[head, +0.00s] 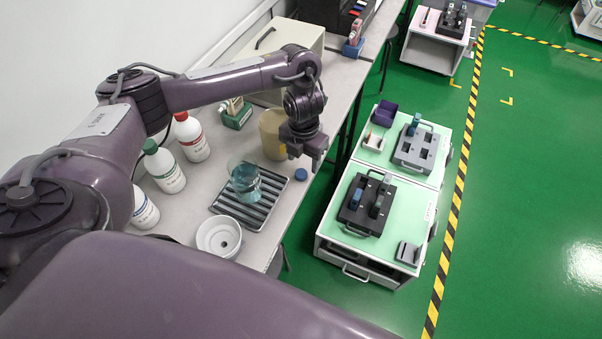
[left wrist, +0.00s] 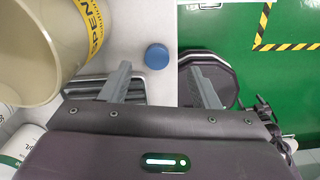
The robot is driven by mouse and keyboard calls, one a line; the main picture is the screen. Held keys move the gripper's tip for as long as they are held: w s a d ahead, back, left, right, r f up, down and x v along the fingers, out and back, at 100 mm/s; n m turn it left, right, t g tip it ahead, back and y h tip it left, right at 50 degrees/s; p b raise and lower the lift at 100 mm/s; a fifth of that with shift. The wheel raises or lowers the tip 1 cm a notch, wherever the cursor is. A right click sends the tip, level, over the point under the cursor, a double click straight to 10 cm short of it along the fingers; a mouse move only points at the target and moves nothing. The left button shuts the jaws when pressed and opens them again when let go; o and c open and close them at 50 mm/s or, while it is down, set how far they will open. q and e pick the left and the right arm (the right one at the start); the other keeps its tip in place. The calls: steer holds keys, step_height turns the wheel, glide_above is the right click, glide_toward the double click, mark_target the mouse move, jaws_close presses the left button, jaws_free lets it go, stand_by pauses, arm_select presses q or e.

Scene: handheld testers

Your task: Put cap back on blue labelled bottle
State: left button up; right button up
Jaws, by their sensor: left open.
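The small round blue cap (head: 301,174) lies on the bench top near its right edge, just beside the slotted tray. My left gripper (head: 314,161) is above the bench close to the cap. In the left wrist view the blue cap (left wrist: 157,56) shows between and just beyond the open, empty fingers (left wrist: 161,86). The blue labelled bottle (head: 145,212) is white and stands at the left of the bench. My left arm hides part of it, and its top is not clearly seen. My right gripper is not in view.
Green-capped (head: 164,168) and red-capped (head: 191,138) bottles stand by the wall. A beaker of blue liquid (head: 245,182) stands on the slotted tray (head: 262,213). A beige container (head: 272,135) is close to my left gripper. A white round bowl (head: 219,237) sits in front.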

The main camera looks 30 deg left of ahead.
mark_target(301, 173)
arm_select(q)
steer(key=f, duration=0.5)
steer(key=shift+s+a+b, duration=0.2)
steer(key=shift+a+b, duration=0.05)
steer(key=shift+b, duration=0.1)
steer(key=c, duration=1.1)
